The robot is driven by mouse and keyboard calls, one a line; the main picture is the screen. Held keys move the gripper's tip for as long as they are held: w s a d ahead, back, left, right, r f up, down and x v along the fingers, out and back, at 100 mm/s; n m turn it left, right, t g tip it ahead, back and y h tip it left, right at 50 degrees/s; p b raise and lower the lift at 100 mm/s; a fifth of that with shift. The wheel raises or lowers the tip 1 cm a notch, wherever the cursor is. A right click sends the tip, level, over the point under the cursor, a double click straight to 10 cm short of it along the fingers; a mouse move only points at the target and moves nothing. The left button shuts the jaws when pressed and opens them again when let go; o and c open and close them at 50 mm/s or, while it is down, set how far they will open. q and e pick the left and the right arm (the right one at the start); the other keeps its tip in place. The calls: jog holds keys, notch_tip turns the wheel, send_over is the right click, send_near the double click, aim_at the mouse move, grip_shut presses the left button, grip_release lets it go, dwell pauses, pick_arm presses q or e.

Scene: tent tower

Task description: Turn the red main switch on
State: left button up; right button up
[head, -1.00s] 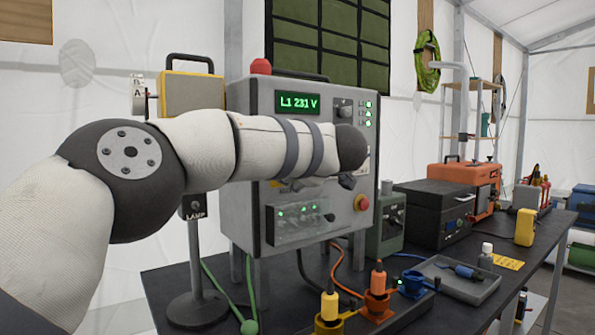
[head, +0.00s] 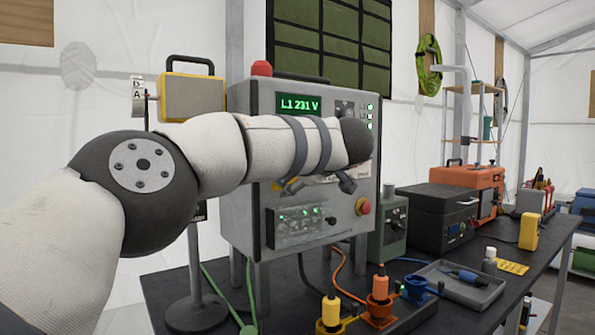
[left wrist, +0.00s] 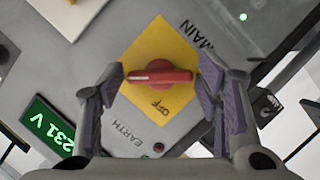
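The red main switch (left wrist: 160,78) is a bar-shaped knob on a yellow plate (left wrist: 157,48) marked MAIN and OFF, on the grey cabinet's front. In the left wrist view its bar lies across the picture between my left gripper's (left wrist: 162,72) fingers. One finger is at each end of the bar, very close to it; I cannot tell whether they touch. The fingers are spread apart. In the head view my left gripper (head: 319,184) is at the front of the grey cabinet (head: 240,170), and my arm hides the switch. My right gripper is not in view.
The cabinet's display (head: 299,103) reads L1 231 V. A red emergency button (head: 362,206) sits low on its right. A lamp stand (head: 196,270) is left of the cabinet. Plugs in coloured sockets (head: 379,290) and a grey tray (head: 463,290) are on the dark table in front.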

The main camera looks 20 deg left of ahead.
pick_arm(q)
jog(key=shift+s, duration=0.1)
jog(key=v, duration=1.2)
